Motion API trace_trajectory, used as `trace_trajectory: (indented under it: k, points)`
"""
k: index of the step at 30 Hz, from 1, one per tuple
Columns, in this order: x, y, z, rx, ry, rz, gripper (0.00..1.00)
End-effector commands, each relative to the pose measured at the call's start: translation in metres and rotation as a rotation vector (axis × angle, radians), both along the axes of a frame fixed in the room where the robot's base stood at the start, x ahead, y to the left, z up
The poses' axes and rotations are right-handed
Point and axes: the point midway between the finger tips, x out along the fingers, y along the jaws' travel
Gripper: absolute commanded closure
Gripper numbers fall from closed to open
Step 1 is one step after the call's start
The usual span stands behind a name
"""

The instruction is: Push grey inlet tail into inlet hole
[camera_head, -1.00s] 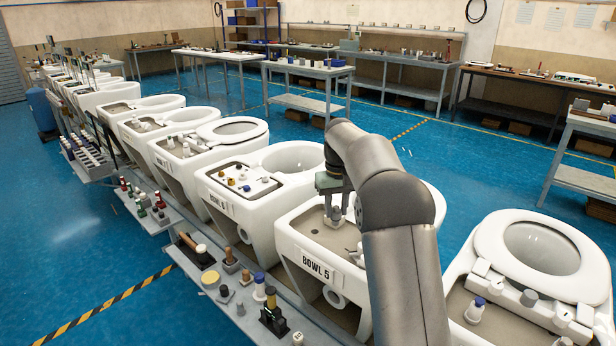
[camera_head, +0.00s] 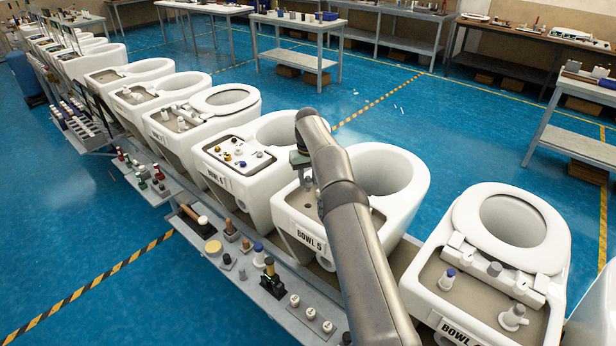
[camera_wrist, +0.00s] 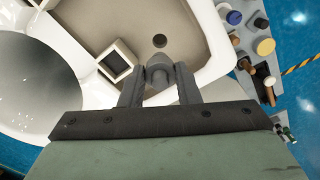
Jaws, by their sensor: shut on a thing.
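My gripper (camera_wrist: 158,84) is shut on the grey inlet tail (camera_wrist: 158,70), a small rounded grey piece whose end shows between the two fingers. A dark round hole (camera_wrist: 159,41) lies in the tan deck just beyond the tail in the wrist view, apart from it in the picture. The height of the tail above the deck is unclear. In the head view my gripper (camera_head: 306,181) is over the deck of the white toilet labelled BOWL 5 (camera_head: 284,225). My arm hides part of that deck.
A white square-framed opening (camera_wrist: 116,61) is left of the hole in the wrist view. The open bowl (camera_wrist: 38,85) is further left. A shelf (camera_head: 262,291) with several caps and tools runs along the front. Neighbouring toilets stand on both sides.

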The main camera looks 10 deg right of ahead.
Motion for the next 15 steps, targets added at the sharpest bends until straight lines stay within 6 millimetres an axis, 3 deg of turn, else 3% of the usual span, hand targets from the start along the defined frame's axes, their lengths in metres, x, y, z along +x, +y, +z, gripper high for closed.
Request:
trace_trajectory:
  k: [3,15]
  points:
    - [-0.001,-0.001,0.000,0.001,-0.001,-0.010,0.91]
    - [-0.001,0.000,-0.033,0.001,0.000,-0.009,0.91]
